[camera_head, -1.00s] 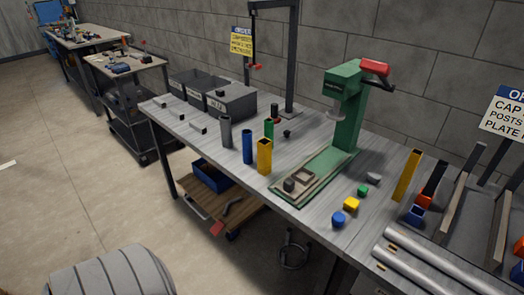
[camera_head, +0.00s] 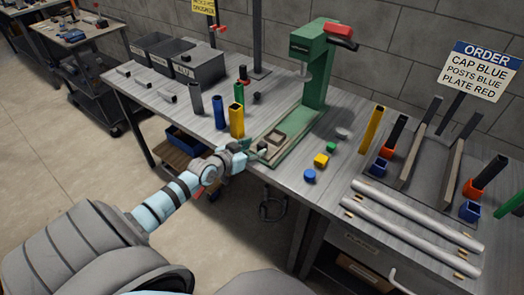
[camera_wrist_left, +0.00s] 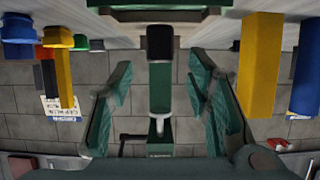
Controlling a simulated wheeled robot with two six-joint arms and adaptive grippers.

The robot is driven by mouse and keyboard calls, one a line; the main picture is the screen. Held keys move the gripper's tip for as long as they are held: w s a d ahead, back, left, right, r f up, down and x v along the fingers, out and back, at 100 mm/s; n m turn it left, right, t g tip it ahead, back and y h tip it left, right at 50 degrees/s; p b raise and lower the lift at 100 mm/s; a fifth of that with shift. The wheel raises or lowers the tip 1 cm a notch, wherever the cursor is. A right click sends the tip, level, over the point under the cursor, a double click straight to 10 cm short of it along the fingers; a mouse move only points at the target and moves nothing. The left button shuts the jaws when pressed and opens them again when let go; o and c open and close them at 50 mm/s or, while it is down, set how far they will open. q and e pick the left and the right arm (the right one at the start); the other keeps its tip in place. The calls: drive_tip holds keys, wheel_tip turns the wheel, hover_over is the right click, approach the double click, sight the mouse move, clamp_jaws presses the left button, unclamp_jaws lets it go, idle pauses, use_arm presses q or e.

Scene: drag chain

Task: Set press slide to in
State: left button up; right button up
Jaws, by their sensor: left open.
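The green press (camera_head: 315,75) stands at the back of the table, with a red handle (camera_head: 341,30). Its slide, a tan square frame (camera_head: 277,138), sits at the front end of the long green base (camera_head: 298,130), away from the press column. A dark knob (camera_head: 263,146) is at the slide's front. My left gripper (camera_head: 250,148) is open at the table's front edge, close to the knob. In the left wrist view the dark knob (camera_wrist_left: 160,42) appears between the spread fingers of my left gripper (camera_wrist_left: 160,88); I cannot tell whether they touch it. My right gripper is out of view.
Yellow (camera_head: 236,121), blue (camera_head: 219,112) and grey (camera_head: 195,99) posts stand just left of the slide. Two pale rails (camera_head: 412,225) lie at the front right.

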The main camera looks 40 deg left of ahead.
sight(260, 145)
use_arm(q)
drive_tip(key=b+x, duration=0.2)
drive_tip(key=x, duration=0.3)
drive_tip(key=shift+w+f, duration=0.1)
drive_tip(key=shift+f, duration=0.1)
drive_tip(key=shift+w, duration=0.25)
drive_tip(key=shift+r, duration=0.1)
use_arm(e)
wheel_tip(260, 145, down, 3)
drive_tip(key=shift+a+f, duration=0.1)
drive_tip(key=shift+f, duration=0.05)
use_arm(q)
clamp_jaws()
